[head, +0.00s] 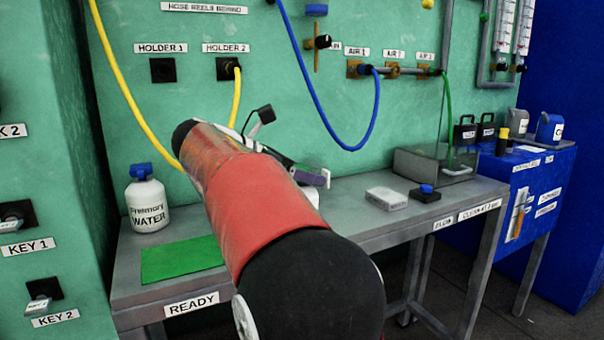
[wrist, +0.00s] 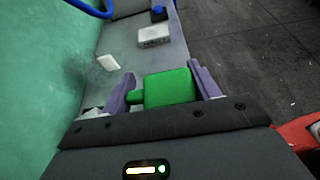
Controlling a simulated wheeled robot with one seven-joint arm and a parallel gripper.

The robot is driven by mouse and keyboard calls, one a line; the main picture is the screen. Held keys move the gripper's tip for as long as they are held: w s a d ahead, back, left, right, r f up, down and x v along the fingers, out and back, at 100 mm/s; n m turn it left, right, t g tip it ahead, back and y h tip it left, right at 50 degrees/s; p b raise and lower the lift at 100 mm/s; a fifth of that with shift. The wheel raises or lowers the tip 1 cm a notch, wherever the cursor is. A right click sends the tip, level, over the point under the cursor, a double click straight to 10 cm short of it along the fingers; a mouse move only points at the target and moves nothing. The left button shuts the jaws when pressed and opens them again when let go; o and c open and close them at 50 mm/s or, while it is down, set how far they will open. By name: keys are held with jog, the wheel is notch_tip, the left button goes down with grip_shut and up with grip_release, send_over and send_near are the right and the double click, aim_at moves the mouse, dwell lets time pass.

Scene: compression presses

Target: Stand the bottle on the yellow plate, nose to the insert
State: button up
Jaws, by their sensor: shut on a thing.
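My gripper (wrist: 162,90) shows in the wrist view with purple fingers on either side of a green bottle (wrist: 170,87). It is shut on the bottle, whose narrow nose points left toward one finger. In the head view my arm hides most of the gripper (head: 311,177) and the bottle; only a purple finger shows above the bench. No yellow plate or insert can be made out in either view. A green mat (head: 182,259) lies on the bench by the READY label.
A white WATER bottle (head: 148,200) stands behind the mat. On the grey bench (head: 400,225) are a light box (head: 386,199), a dark block with a blue knob (head: 425,193) and a clear bin (head: 435,163). Yellow and blue hoses hang on the green wall.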

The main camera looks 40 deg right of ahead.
jog(key=shift+f, duration=0.15)
jog(key=o, duration=1.8)
jog(key=shift+c, duration=0.2)
jog(key=shift+r, duration=0.2)
jog(key=shift+w+a+r, duration=0.1)
jog(key=shift+a, duration=0.1)
jog(key=v, duration=1.1)
jog(key=shift+a, duration=0.25)
jog(key=shift+r, duration=0.1)
